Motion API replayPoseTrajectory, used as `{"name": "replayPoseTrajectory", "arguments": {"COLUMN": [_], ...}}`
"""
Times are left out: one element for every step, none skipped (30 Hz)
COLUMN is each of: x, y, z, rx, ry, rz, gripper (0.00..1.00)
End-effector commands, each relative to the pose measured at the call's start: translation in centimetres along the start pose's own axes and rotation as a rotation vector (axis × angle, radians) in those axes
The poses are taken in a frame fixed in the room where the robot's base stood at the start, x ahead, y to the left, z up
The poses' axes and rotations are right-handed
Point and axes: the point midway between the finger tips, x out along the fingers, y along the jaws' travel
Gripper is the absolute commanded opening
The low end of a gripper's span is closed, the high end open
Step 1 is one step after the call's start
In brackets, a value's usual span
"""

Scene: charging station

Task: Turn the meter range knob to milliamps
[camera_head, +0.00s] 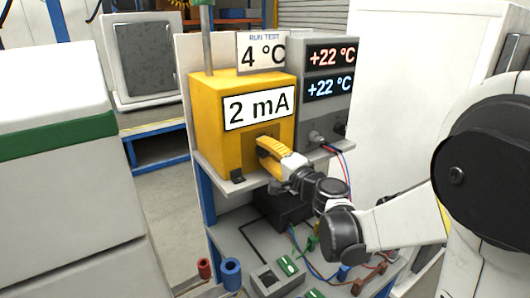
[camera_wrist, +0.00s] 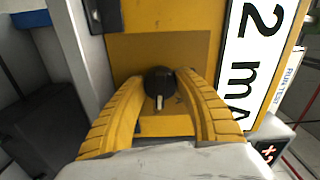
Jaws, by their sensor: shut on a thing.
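The yellow meter (camera_head: 212,125) stands on a grey shelf, and its display (camera_head: 258,107) reads 2 mA. In the wrist view the black range knob (camera_wrist: 158,82) with a white pointer mark sits on the meter's brown front panel (camera_wrist: 165,48). The pointer is toward the bottom of that picture. My gripper (camera_wrist: 160,75) has its two yellow fingers on either side of the knob, shut on it. In the head view my gripper (camera_head: 268,150) is against the meter's front and hides the knob.
A grey unit (camera_head: 333,112) with two displays reading +22 °C stands right beside the meter. A 4 °C sign (camera_head: 262,52) is above.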

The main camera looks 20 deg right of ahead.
Motion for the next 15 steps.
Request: {"name": "replayPoseTrajectory", "arguments": {"x": [0.02,0.02,0.02,0.02,0.02,0.02,0.03,0.03,0.03,0.02,0.02,0.02,0.02,0.02,0.02], "y": [-0.02,-0.02,-0.02,-0.02,-0.03,-0.03,-0.03,-0.04,-0.04,-0.04,-0.04,-0.04,-0.04,-0.04,-0.05], "z": [0.02,0.02,0.02,0.02,0.02,0.02,0.02,0.02,0.02,0.02,0.02,0.02,0.02,0.02,0.02], "rx": [0.020,0.034,0.049,0.060,0.069,0.079,0.087,0.093,0.099,0.103,0.106,0.109,0.111,0.113,0.114], "ry": [-0.001,-0.001,-0.001,-0.001,-0.001,-0.001,-0.001,-0.001,-0.001,-0.001,-0.001,-0.001,-0.001,-0.001,-0.001], "rz": [0.000,0.000,0.000,0.000,0.000,0.000,0.000,0.000,0.000,0.000,0.000,0.000,0.000,0.000,0.000], "gripper": [0.08,0.08,0.08,0.08,0.08,0.08,0.08,0.08,0.08,0.08,0.08,0.08,0.08,0.08,0.08]}}
